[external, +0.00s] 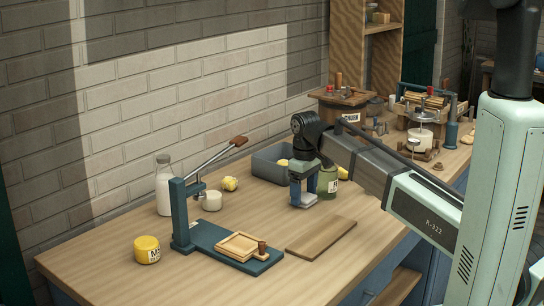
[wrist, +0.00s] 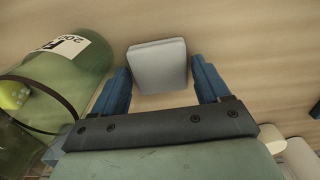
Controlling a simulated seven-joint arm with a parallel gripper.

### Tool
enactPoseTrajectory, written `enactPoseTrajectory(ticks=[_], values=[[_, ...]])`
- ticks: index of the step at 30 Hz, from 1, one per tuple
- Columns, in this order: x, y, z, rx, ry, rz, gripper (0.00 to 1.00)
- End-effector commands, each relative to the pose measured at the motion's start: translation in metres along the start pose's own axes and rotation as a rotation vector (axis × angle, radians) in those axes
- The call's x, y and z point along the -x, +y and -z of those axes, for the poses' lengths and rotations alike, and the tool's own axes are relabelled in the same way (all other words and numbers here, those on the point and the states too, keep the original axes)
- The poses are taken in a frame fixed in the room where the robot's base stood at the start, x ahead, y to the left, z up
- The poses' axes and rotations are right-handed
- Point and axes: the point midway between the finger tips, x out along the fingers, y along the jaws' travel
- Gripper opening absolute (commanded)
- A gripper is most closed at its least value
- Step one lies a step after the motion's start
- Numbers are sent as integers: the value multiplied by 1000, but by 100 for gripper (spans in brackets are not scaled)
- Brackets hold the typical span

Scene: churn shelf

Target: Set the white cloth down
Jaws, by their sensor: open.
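The white cloth (wrist: 158,65) is a small folded square with a pale grey look. In the wrist view it lies on the wooden table just beyond and between my fingertips. My gripper (wrist: 162,84) is open, with a blue finger on each side of the cloth and a gap showing beside it. In the external view my gripper (external: 303,190) points down at the table, and the cloth (external: 308,198) shows low between the fingers. Whether a finger touches the cloth is not clear.
A green glass jar (external: 327,180) stands close beside my gripper. A grey bin (external: 268,166) is behind it. A wooden board (external: 321,239) lies in front. A blue lever press (external: 181,215), a milk bottle (external: 164,186) and a yellow jar (external: 147,250) stand to the left.

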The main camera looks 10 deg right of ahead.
Motion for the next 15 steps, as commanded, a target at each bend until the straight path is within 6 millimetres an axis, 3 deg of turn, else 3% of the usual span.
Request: enactPoseTrajectory(ticks=[5, 15], values=[[17, 0, 1, 0, 2, -1, 75], [74, 0, 1, 0, 2, -1, 75]])
